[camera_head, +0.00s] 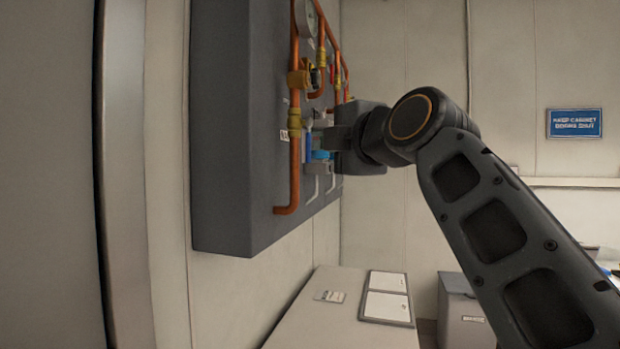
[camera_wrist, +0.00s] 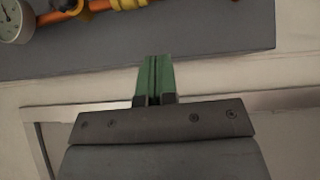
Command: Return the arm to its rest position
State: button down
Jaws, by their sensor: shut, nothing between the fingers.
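My arm reaches in from the right in the head view, with its end in front of a grey wall panel (camera_head: 222,130) that carries copper pipes (camera_head: 295,170). In the wrist view my gripper (camera_wrist: 155,60) shows two green fingers pressed together with nothing between them. The fingertips lie over the panel's edge (camera_wrist: 215,50) in that view. In the head view the fingers are mostly hidden behind the wrist, close to a blue-handled part (camera_head: 318,154) on the panel. I cannot tell whether they touch anything there.
A round gauge (camera_head: 307,18) and brass fittings (camera_head: 295,120) stick out from the panel. A light cabinet top (camera_head: 310,310) lies below, with a grey bin-like unit (camera_head: 465,315) to its right. A blue sign (camera_head: 575,123) hangs on the back wall.

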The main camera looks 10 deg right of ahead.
jog(key=w+d+f+m+g+h+p, duration=0.1)
jog(key=w+f+m+g+h, duration=0.15)
jog(key=f+m, duration=0.75)
jog(key=w+d+f+m+g+h+p, duration=0.15)
jog(key=f+m+g, duration=0.35)
jog(key=f, duration=0.9)
jog(key=s+d+f+m+g+h+p, duration=0.2)
jog(key=s+f+m+g+p, duration=0.4)
jog(key=s+f, duration=1)
notch_tip(320, 180, down, 4)
jog(key=shift+s+d+r+m+p, duration=0.1)
jog(key=shift+s+d+m+p, duration=0.2)
jog(key=shift+d+m+p, duration=0.35)
jog(key=c, duration=1.8)
grip_release()
jog(key=shift+c, duration=0.2)
